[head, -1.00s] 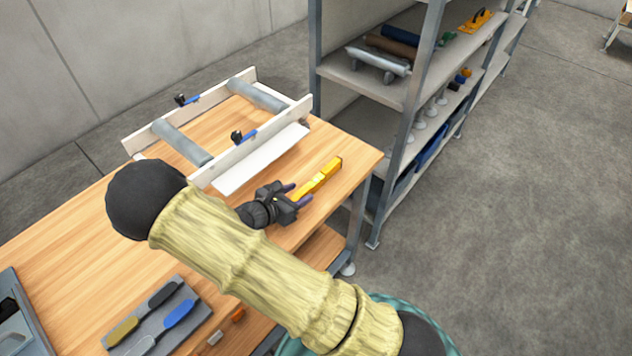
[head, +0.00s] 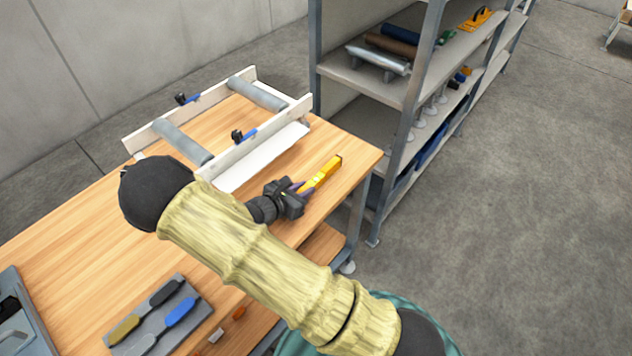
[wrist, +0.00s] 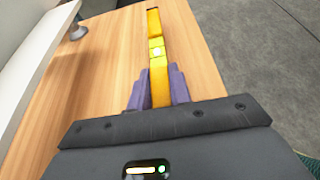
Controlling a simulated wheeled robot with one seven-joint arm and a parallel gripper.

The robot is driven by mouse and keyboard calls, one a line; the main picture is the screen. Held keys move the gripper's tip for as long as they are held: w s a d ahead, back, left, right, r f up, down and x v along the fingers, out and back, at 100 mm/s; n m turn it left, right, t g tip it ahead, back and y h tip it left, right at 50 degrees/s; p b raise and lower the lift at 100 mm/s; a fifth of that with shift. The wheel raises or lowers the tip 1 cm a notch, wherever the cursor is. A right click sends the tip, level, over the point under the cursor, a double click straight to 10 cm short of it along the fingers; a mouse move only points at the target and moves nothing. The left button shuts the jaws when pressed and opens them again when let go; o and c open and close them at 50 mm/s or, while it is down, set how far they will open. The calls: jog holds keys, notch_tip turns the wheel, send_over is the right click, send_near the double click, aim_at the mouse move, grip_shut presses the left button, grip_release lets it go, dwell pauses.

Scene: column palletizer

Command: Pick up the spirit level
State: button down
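The spirit level (head: 326,171) is a narrow yellow bar near the right corner of the wooden workbench. My gripper (head: 302,189) has its purple fingers on both sides of the level's near end. In the wrist view the level (wrist: 155,48) runs straight out from between the fingers, with a bright vial window in its middle. There my gripper (wrist: 159,85) is closed against its sides with no clear gap. The near end of the level is hidden by the gripper body. The level appears to be at bench-top height; I cannot tell whether it touches the wood.
A white frame with grey rollers (head: 262,134) stands on the workbench (head: 75,230) left of the level. A grey tray with trowels (head: 190,330) lies at the front. A metal shelf unit (head: 360,85) stands just behind the bench's right end. Open floor lies to the right.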

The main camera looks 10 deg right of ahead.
jog(key=shift+r, duration=0.15)
notch_tip(320, 180, up, 10)
jog(key=shift+f, duration=0.1)
dwell(0.6)
